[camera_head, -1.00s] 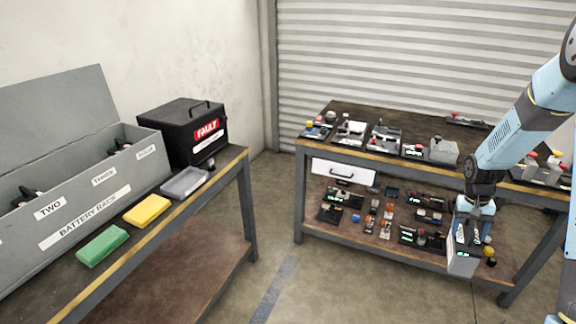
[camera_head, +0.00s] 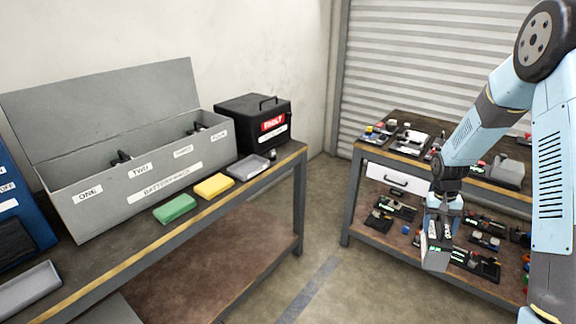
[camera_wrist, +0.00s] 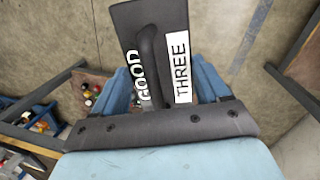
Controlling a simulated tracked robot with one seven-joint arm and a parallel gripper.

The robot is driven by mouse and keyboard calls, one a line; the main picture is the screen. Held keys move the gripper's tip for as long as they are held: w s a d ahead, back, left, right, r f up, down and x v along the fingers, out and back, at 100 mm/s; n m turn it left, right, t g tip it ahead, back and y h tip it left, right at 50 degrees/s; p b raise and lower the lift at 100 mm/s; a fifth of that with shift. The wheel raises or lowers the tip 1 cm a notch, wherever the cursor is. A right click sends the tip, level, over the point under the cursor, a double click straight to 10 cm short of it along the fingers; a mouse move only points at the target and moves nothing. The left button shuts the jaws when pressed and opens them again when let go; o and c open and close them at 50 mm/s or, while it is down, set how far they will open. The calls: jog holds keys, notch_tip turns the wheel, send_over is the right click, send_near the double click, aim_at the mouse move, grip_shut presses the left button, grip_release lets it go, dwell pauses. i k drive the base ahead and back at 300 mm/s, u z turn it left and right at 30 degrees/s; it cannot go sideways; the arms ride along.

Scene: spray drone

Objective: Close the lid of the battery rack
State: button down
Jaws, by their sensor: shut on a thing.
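The grey battery rack (camera_head: 142,185) stands on the left bench, with ONE, TWO, THREE and FOUR on its front. Its lid (camera_head: 110,105) stands open, leaning back toward the wall. Dark handles show inside near TWO and FOUR; the front wall hides most of the inside. My gripper (camera_head: 442,212) is well to the right of the rack, over the floor before the right bench. It is shut on a battery (camera_head: 437,252), which hangs below it. In the wrist view the battery (camera_wrist: 150,15) reads GOOD and THREE, its handle between the fingers (camera_wrist: 162,85).
A black FAULT box (camera_head: 252,125) stands right of the rack. Green (camera_head: 175,208), yellow (camera_head: 214,186) and grey (camera_head: 248,167) pads lie along the bench front. A blue object (camera_head: 15,200) is at far left. Open floor lies between the benches.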

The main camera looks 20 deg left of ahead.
aim_at(49, 121)
jog(key=z, duration=1.05)
jog(key=i, duration=0.25)
jog(key=u, duration=2.35)
